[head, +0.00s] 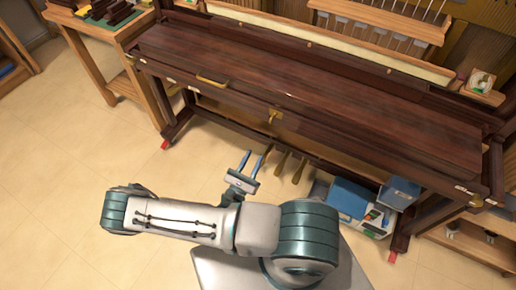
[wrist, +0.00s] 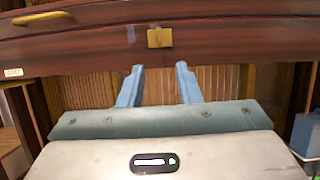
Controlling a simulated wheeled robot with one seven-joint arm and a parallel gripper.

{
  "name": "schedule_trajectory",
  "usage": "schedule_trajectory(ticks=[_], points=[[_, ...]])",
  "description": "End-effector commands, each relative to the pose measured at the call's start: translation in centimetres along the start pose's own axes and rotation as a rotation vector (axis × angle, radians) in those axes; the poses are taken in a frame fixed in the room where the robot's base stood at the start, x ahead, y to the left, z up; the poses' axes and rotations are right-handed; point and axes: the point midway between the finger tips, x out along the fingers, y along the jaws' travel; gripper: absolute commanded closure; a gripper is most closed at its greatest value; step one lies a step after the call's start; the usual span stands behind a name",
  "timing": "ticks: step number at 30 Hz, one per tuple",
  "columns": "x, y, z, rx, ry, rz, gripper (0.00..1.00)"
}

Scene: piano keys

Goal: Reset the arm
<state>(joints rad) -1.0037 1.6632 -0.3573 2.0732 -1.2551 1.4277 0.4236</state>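My gripper (head: 254,163) is in front of the dark wooden workbench-like piano case (head: 300,80), over the floor and apart from the case's front edge. In the wrist view my gripper (wrist: 160,84) shows two blue fingers spread apart with nothing between them. Beyond the fingers is the case's dark red-brown front rail (wrist: 230,45) with a brass latch (wrist: 160,38). My arm is bent, with its elbow out to the left in the head view.
A blue box (head: 348,198) and a white-and-blue device (head: 372,222) sit under the case at the right. A wooden side table (head: 105,35) stands at the upper left. The tiled floor (head: 70,190) at the left is clear.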

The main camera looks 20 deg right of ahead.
Motion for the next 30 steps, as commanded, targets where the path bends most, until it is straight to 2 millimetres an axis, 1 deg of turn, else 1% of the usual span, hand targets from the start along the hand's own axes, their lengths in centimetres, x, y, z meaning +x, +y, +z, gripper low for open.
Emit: schedule_trajectory(ticks=[1,5,22,26,30], points=[[-0.4,0.0,-0.1,0.001,0.001,0.000,0.69],[-0.9,0.0,0.0,0.001,0.001,-0.001,0.69],[-0.8,0.0,0.2,0.003,0.004,-0.010,0.69],[-0.4,-0.2,1.2,0.025,0.028,-0.087,0.69],[0.2,-0.9,3.5,0.072,0.087,-0.260,0.69]])
